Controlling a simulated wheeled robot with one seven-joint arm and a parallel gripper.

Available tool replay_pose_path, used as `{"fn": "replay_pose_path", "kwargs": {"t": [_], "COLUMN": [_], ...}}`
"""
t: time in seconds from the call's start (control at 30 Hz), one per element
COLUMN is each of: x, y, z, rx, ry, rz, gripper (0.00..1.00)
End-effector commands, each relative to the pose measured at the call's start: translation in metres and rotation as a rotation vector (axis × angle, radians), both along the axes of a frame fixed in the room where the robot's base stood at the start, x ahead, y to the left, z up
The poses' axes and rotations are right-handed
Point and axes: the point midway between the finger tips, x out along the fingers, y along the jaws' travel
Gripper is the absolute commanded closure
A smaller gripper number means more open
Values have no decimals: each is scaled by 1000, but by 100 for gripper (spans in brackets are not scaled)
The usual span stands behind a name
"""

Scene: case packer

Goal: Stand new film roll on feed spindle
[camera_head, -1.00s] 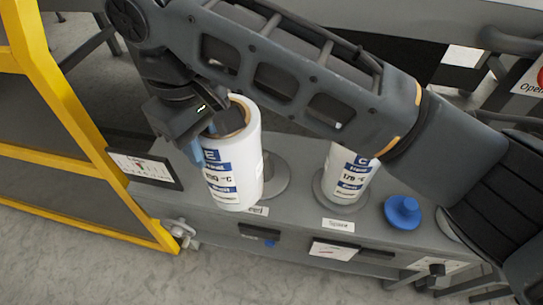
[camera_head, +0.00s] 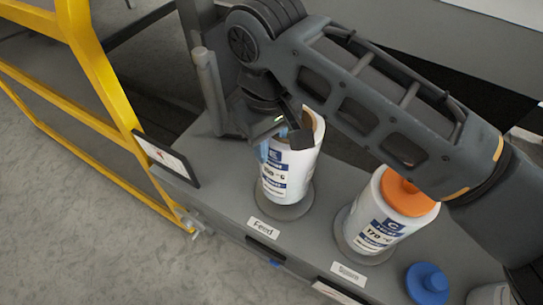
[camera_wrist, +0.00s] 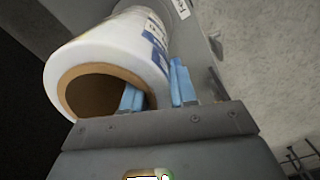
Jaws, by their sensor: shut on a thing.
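The white film roll (camera_head: 289,173) has a blue-and-white label and a brown cardboard core. It stands upright over the round grey feed base (camera_head: 284,207), behind the "Feed" label. I cannot tell whether its bottom touches the base, and any spindle is hidden inside the roll. My gripper (camera_wrist: 155,93) is shut on the roll's wall at its top edge. One blue finger is inside the core and the other is outside. In the wrist view the roll (camera_wrist: 95,48) shows its open core end towards the camera.
A second roll (camera_head: 377,222) with an orange cap (camera_head: 408,194) stands on the spare base (camera_head: 350,240) to the right. A blue knob (camera_head: 427,281) is at front right. A small sign (camera_head: 166,158) and yellow frame (camera_head: 99,75) stand to the left.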

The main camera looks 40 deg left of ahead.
Motion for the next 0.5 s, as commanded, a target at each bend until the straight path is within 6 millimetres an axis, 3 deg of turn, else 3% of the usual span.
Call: {"fn": "replay_pose_path", "kwargs": {"t": [0.5], "x": [1], "y": [0], "z": [-40], "rx": [2], "ry": [-3], "rz": [0], "gripper": [100]}}
